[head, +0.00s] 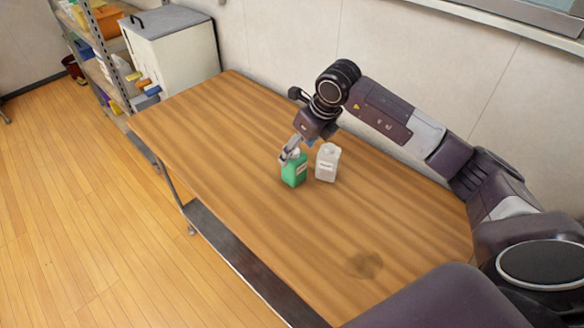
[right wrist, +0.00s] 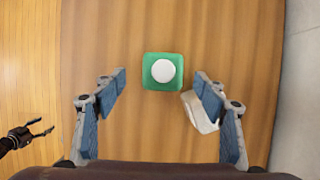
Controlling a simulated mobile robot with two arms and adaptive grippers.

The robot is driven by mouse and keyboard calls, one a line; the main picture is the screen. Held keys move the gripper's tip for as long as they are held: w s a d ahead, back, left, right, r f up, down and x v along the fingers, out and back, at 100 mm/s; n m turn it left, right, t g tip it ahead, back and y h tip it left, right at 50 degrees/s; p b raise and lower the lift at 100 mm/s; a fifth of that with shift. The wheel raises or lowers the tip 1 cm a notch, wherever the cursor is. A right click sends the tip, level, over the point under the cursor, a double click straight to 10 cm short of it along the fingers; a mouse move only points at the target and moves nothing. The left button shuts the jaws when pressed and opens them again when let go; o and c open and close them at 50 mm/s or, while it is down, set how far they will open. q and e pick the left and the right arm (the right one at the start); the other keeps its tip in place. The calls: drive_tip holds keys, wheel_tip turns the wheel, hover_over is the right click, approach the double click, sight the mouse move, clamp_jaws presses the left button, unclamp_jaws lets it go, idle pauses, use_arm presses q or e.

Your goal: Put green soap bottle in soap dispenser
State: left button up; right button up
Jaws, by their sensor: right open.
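A green soap bottle (head: 293,175) with a white cap stands upright on the wooden table. The right wrist view shows this bottle (right wrist: 150,84) from above, just ahead of and between the fingertips. My right gripper (head: 290,157) is open and empty, close above the green bottle; its fingers (right wrist: 160,80) are spread to either side.
The wooden table (head: 225,130) is clear on its left, with a dark round patch (head: 366,265) near the front. The wall (head: 265,50) runs along its back edge. A grey-white cabinet (head: 175,50) and a shelf rack stand beyond its far left end.

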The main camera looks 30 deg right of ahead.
sight(294, 158)
drive_tip(key=p+x, duration=0.2)
drive_tip(key=x, duration=0.2)
drive_tip(key=shift+d+f, duration=0.15)
drive_tip(key=shift+f, duration=0.05)
drive_tip(key=shift+w+f, duration=0.25)
drive_tip(key=shift+f, duration=0.3)
drive_tip(key=c, duration=1.2)
drive_tip(key=shift+r, duration=0.1)
drive_tip(key=c, duration=0.4)
use_arm(q)
drive_tip(key=shift+s+r, duration=0.25)
drive_tip(key=shift+r, duration=0.4)
drive_tip(key=shift+s+r, duration=0.25)
drive_tip(key=shift+r, duration=0.35)
use_arm(e)
drive_tip(key=shift+c, duration=0.3)
drive_tip(key=shift+r, duration=0.15)
